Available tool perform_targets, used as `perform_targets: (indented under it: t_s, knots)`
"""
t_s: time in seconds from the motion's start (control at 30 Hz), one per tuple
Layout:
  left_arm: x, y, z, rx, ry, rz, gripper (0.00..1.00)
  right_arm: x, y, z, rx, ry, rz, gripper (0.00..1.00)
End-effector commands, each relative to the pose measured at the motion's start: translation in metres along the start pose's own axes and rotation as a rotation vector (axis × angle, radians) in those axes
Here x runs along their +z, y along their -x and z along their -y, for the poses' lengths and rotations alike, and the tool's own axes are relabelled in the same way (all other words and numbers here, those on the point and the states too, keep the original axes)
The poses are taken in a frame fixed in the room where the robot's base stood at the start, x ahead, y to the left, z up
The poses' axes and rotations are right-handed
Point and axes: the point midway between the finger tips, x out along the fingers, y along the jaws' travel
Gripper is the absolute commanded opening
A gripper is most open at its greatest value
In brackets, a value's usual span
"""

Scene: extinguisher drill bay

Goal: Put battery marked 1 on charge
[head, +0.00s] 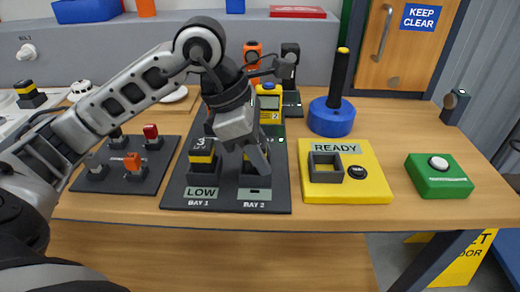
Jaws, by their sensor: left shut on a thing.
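My left gripper (256,150) reaches down over bay 2 of the black charging plate (225,203). It is shut on a black battery with a yellow band (250,167), which is at bay 2. The gripper hides most of this battery, and I cannot read its mark or tell whether it is fully seated. A battery marked 3 (201,165) stands upright in bay 1, above a LOW label (202,193). My right gripper is not in view.
A yellow READY block (375,185) with an empty square socket and a green box with a white button (438,176) lie to the right. A blue base with a black post (332,118) stands behind. A switch panel (94,180) and another yellow-banded battery (30,97) are left.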

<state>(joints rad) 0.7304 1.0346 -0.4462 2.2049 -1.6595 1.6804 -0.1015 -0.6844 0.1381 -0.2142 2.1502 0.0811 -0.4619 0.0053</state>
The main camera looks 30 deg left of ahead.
Motion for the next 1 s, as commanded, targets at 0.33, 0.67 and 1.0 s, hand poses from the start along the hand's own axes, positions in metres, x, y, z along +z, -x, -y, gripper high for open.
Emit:
perform_targets:
  t_s: [0.33, 0.67, 1.0]
  knots:
    - [0.003, 0.008, 0.001, -0.005, 0.0, -0.005, 0.01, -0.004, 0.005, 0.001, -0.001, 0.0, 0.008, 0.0]
    - [0.01, 0.025, 0.0, -0.003, 0.0, -0.003, 0.01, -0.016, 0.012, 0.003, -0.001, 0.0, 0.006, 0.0]
    - [0.017, 0.04, 0.0, -0.002, 0.001, -0.003, 0.01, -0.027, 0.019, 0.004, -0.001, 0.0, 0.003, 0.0]
